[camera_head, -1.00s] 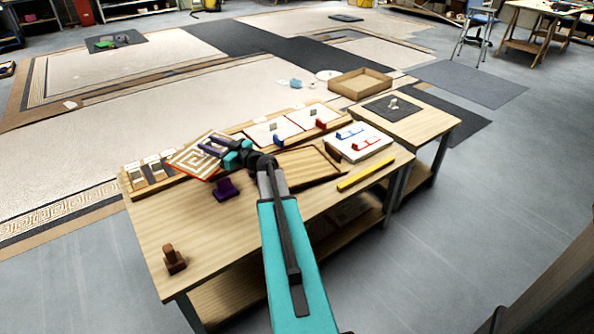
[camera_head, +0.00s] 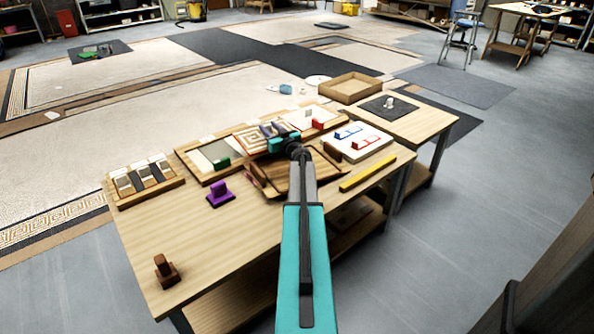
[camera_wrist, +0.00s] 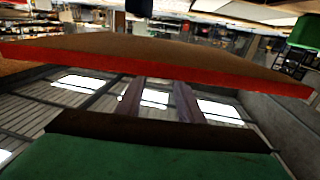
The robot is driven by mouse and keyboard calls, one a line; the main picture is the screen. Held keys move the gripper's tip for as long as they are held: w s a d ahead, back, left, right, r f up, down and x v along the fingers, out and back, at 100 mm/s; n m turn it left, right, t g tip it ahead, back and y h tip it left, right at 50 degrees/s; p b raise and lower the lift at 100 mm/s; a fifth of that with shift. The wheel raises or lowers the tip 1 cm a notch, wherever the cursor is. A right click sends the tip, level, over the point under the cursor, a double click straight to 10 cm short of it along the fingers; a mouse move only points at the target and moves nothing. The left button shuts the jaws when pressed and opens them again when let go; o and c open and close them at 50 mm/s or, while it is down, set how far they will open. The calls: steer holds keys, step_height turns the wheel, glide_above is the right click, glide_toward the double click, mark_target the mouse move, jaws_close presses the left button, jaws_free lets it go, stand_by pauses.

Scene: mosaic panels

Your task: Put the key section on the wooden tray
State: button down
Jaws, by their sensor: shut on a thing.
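The key section (camera_head: 249,141) is a pale square panel with a brown Greek-key pattern; its red edge (camera_wrist: 160,62) crosses the wrist view. My gripper (camera_head: 276,133) is shut on it and holds it up, tilted, in front of the back row of panels. The wooden tray (camera_head: 268,187), low-rimmed and brown, lies on the bench just in front of it and is partly hidden by my arm. I see no contact between panel and tray. In the wrist view the two purple fingers (camera_wrist: 160,102) reach toward the panel.
A sample rack (camera_head: 150,195) stands at the left, a purple block (camera_head: 220,195) and brown block (camera_head: 166,270) in front. A white board (camera_head: 357,143) and yellow bar (camera_head: 368,174) lie right.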

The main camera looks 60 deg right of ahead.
steer(key=shift+s+d+r, duration=0.1)
steer(key=shift+s+d, duration=0.05)
steer(key=shift+s, duration=0.1)
steer(key=s+a+f+b, duration=0.1)
steer(key=s+a+b, duration=0.1)
steer(key=s, duration=1.2)
steer(key=shift+a+f+b, duration=0.2)
steer(key=shift+f+b, duration=0.05)
steer(key=shift+b, duration=0.5)
steer(key=shift+s, duration=0.25)
steer(key=shift+s+a+f+b, duration=0.1)
steer(key=shift+s+f+b, duration=0.15)
steer(key=shift+f+b, duration=0.3)
steer(key=shift+s+f+b, duration=0.25)
steer(key=shift+f+b, duration=0.1)
steer(key=shift+f, duration=0.9)
steer(key=shift+f, duration=0.6)
